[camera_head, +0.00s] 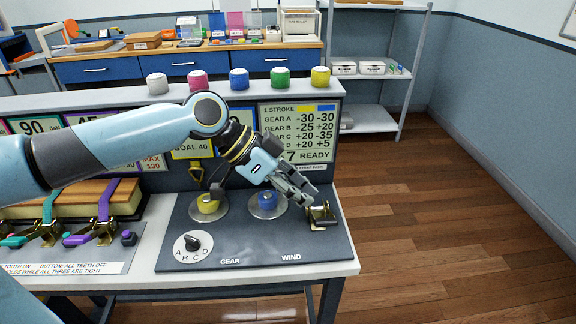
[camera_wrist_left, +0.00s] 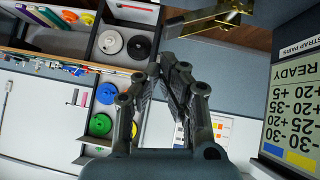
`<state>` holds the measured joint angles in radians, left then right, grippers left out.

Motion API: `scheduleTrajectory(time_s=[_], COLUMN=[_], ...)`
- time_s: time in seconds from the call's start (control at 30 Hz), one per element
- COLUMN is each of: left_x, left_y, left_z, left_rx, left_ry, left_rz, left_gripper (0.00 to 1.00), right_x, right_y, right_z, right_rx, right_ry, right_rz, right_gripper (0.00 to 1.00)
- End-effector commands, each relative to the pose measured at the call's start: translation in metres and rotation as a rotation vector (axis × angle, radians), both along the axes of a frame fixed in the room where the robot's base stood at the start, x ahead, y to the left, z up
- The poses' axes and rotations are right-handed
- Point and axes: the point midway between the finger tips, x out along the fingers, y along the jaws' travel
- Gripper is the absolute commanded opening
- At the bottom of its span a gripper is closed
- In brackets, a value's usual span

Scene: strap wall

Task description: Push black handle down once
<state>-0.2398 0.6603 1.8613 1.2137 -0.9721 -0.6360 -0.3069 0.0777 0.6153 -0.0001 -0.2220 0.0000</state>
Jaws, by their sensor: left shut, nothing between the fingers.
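The black handle (camera_head: 320,216) sits with its brass bracket at the right end of the dark panel (camera_head: 215,262). Brass and dark parts of it show at the top of the left wrist view (camera_wrist_left: 218,16). My left gripper (camera_head: 306,195) is shut and empty, with its fingertips just above and left of the handle in the head view. I cannot tell whether they touch it. In the left wrist view the closed fingers (camera_wrist_left: 163,68) point away from the camera, below the brass part. My right gripper is not in view.
A yellow knob (camera_head: 208,204) and a blue knob (camera_head: 267,200) sit on discs left of the handle. A selector dial (camera_head: 192,245) is at front left. A sign board (camera_head: 298,130) stands behind. The floor at right is clear.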

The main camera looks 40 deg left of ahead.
Motion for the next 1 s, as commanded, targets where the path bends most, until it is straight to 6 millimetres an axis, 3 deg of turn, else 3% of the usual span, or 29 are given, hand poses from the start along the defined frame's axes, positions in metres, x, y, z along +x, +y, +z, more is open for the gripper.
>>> scheduleTrajectory(time_s=[0.3, 1.0], left_x=[-0.015, -0.018], left_y=[0.015, 0.013], left_z=[0.022, 0.024], left_rx=[-0.001, -0.023], left_ry=[0.001, 0.014], left_rz=[-0.001, 0.001], left_gripper=[0.00, 0.00], right_x=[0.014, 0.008], right_y=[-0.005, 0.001], right_z=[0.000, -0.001], right_rx=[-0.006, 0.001], right_ry=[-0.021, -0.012], right_rz=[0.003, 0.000], right_gripper=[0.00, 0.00])
